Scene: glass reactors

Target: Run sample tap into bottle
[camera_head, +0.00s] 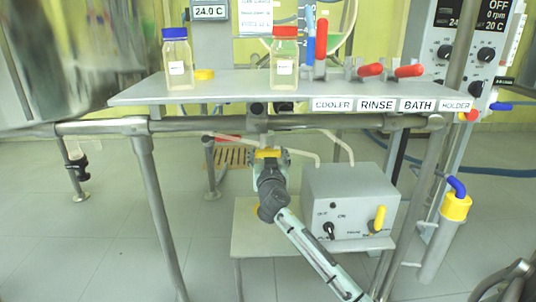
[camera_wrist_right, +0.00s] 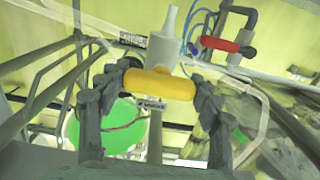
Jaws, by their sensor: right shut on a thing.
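My right gripper (camera_head: 268,160) reaches up from the lower right, under the front of the shelf. It is shut on a yellow tap handle (camera_head: 267,153). In the right wrist view the yellow handle (camera_wrist_right: 160,84) lies crosswise between my two fingers (camera_wrist_right: 158,95), with a grey tap body (camera_wrist_right: 163,50) behind it. A small label is beside the handle, too small to read. Two clear bottles stand upright on the shelf, one with a blue cap (camera_head: 177,62) and one with a red cap (camera_head: 285,64). No bottle shows under this tap. My left gripper is not in view.
The grey shelf (camera_head: 140,93) carries a loose yellow cap (camera_head: 204,75) and red-handled valves (camera_head: 408,71). Labels read COOLER, RINSE, BATH, HOLDER. A grey control box (camera_head: 350,200) with a yellow-handled valve stands close right of my arm. Frame legs (camera_head: 165,220) stand on both sides.

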